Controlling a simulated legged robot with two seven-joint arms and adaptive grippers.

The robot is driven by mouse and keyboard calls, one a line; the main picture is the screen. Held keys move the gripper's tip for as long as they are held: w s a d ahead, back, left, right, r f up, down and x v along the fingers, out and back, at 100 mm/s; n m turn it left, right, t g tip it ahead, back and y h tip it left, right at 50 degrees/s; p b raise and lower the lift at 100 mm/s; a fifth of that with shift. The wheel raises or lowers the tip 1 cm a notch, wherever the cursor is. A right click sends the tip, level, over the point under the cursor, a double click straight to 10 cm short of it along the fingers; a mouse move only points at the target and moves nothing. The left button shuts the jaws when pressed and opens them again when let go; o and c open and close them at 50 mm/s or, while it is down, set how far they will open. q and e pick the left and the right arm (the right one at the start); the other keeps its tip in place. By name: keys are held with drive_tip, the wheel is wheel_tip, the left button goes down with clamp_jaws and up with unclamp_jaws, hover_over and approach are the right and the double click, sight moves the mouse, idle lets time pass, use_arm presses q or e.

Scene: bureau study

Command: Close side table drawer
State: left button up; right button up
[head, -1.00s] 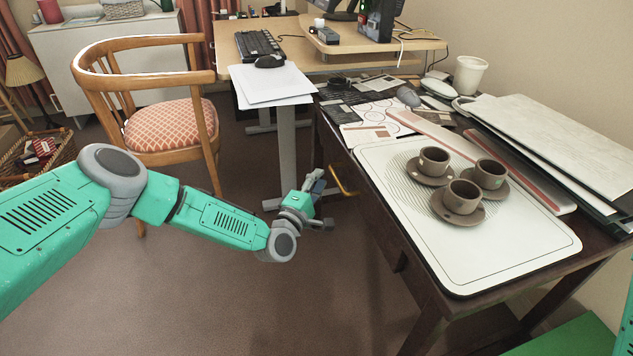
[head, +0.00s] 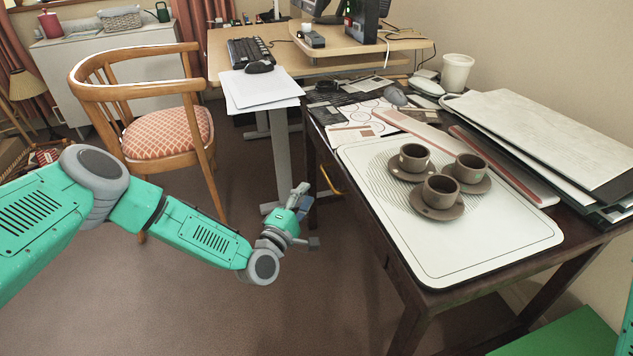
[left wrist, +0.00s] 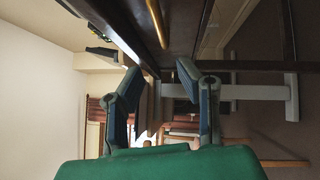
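The side table (head: 420,285) is dark wood and stands at the right in the head view. Its drawer side faces left, mostly in shadow. A curved brass handle (head: 328,181) shows under the far part of its left edge; the left wrist view shows the handle (left wrist: 157,22) against dark wood at the top. I cannot tell how far the drawer stands out. My left gripper (head: 303,203) is beside the table's left side, near the handle. In the left wrist view its two fingers (left wrist: 161,82) are apart with nothing between them. My right gripper is not in view.
A white mat (head: 470,245) with cups on saucers (head: 437,195) covers the side table top, beside large folders (head: 540,135). A desk (head: 225,55) stands behind. A wooden chair (head: 165,130) stands left of it. The carpet in front is clear.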

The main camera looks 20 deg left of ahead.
use_arm(q)
drive_tip(key=s+a+f, duration=0.2)
drive_tip(key=s+a, duration=0.2)
drive_tip(key=s, duration=0.2)
drive_tip(key=s+d+f+m+g+h, duration=0.2)
drive_tip(key=s+d+f+m+g, duration=0.25)
drive_tip(key=s+d, duration=0.3)
drive_tip(key=s+d+f+m+g+h, duration=0.1)
drive_tip(key=s+d+f+m+g, duration=0.4)
drive_tip(key=s, duration=0.3)
drive_tip(key=s+a+f+m+g+y, duration=0.25)
drive_tip(key=s+m+g, duration=0.25)
drive_tip(key=s, duration=0.5)
drive_tip(key=s+a+r+m+g+y, duration=0.1)
drive_tip(key=s+a+m+g+y, duration=0.1)
drive_tip(key=s+a, duration=0.4)
drive_tip(key=s+a+r+m+g+y, duration=0.1)
drive_tip(key=s+a+m+g+y, duration=0.1)
drive_tip(key=s+a, duration=0.5)
wheel_tip(320, 180, up, 13)
drive_tip(key=w+a+p, duration=0.1)
drive_tip(key=w+p, duration=0.1)
drive_tip(key=p, duration=1)
drive_tip(key=shift+w+a+f, duration=0.15)
drive_tip(key=shift+w+a, duration=0.05)
drive_tip(key=shift+a, duration=0.05)
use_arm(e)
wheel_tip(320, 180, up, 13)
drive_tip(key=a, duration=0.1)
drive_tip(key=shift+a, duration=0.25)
